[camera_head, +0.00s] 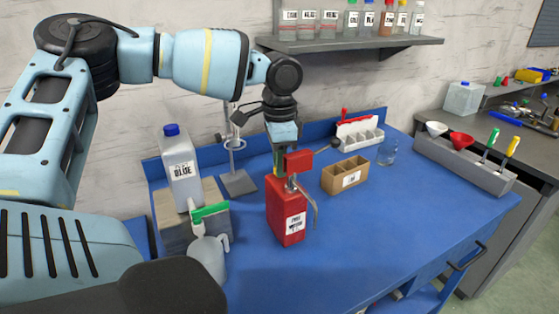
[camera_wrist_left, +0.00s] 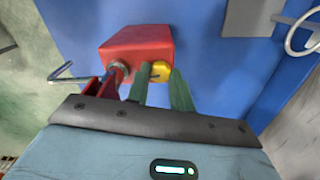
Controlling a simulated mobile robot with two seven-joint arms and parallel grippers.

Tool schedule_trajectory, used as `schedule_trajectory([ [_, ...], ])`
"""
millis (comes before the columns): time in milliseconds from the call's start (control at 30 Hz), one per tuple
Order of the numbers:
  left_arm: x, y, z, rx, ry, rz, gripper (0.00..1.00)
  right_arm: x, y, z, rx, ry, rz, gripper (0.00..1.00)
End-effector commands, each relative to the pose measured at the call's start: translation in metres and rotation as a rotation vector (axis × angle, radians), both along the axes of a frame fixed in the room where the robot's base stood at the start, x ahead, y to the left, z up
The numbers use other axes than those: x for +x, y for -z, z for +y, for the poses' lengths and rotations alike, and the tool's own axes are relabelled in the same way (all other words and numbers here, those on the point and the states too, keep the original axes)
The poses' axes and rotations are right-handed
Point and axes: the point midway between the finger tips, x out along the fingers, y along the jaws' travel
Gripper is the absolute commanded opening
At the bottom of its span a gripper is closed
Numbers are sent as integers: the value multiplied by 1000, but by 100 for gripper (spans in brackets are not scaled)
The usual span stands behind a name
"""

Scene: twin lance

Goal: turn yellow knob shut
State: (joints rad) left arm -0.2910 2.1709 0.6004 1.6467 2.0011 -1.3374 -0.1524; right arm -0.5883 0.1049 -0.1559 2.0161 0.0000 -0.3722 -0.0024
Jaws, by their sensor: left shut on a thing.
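A red can (camera_head: 287,222) with a white label stands upright on the blue bench. Its flat red top (camera_wrist_left: 135,42) shows in the left wrist view. My left gripper (camera_head: 279,168) comes down over the can from above. In the left wrist view my left gripper (camera_wrist_left: 160,84) has its two green fingers on either side of the knob, shut on it. In the head view the knob is hidden by the fingers and red parts. My right gripper is in neither view.
A watering jug (camera_head: 208,258) and a white bottle (camera_head: 181,170) stand left. A wooden box (camera_head: 345,176) and a glass beaker (camera_head: 387,153) stand right. The front right of the bench is clear.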

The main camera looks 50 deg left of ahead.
Motion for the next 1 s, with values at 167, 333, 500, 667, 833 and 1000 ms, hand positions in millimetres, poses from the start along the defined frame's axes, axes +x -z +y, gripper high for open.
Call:
schedule_trajectory([
  [167, 0, 0, 0, -1, 80, -1, 0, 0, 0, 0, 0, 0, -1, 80],
  [333, 0, 0, 0, -1, 120, -1, 0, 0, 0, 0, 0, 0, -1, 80],
  [500, 0, 0, 0, 0, 136, 0, 0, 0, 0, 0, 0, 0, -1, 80],
  [667, 0, 0, 0, 0, 137, 0, 0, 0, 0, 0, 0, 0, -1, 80],
  [833, 0, 0, 0, 0, 136, 0, 0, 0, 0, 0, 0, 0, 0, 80],
  [1000, 0, 0, 0, 0, 136, 0, 43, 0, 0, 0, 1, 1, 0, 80],
])
